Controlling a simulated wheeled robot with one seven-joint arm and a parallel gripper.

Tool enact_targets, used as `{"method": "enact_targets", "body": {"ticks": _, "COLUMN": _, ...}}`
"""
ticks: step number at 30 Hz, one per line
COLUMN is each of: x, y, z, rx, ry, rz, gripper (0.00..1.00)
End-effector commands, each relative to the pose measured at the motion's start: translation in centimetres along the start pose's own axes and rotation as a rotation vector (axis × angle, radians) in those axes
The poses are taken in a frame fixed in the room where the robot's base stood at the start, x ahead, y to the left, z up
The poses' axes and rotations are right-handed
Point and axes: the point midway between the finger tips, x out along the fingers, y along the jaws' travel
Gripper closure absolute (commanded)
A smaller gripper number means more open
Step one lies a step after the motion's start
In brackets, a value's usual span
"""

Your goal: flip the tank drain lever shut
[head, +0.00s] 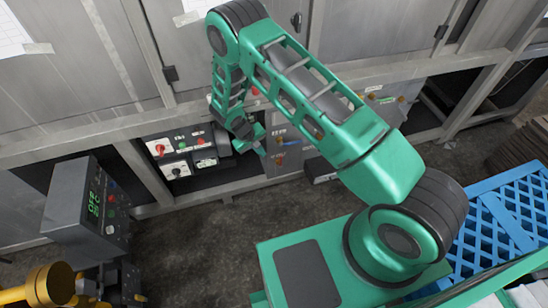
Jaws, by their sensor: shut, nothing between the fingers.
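A grey valve panel (284,163) sits low in the cabinet front, just right of my gripper. It carries a small orange-brown lever (279,141) under a white label, with blue and orange parts below it. More orange-brown levers (374,96) show on another panel farther right, past my arm. The labels are too small to read, so I cannot tell which lever is the tank drain. My gripper (262,152) is shut and empty at the left edge of the valve panel. I cannot tell whether it touches anything; the wrist hides part of the panel.
A dark control panel with a red knob (159,149) and white dials is left of my gripper. A grey control box (85,205) with a green display stands at left. A blue plastic pallet (505,215) lies at right. Bare dark floor (195,240) lies before the cabinet.

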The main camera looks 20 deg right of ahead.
Motion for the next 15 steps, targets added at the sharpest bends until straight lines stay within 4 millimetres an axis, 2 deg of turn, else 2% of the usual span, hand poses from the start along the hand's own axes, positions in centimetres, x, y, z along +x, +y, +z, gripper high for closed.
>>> {"method": "enact_targets", "body": {"ticks": 4, "x": 1.01, "y": -1.09, "z": 0.13, "rx": -0.013, "ry": 0.005, "rz": 0.002, "gripper": 1.0}}
{"method": "enact_targets", "body": {"ticks": 15, "x": 1.2, "y": -1.1, "z": 0.14, "rx": -0.013, "ry": 0.005, "rz": 0.002, "gripper": 1.0}}
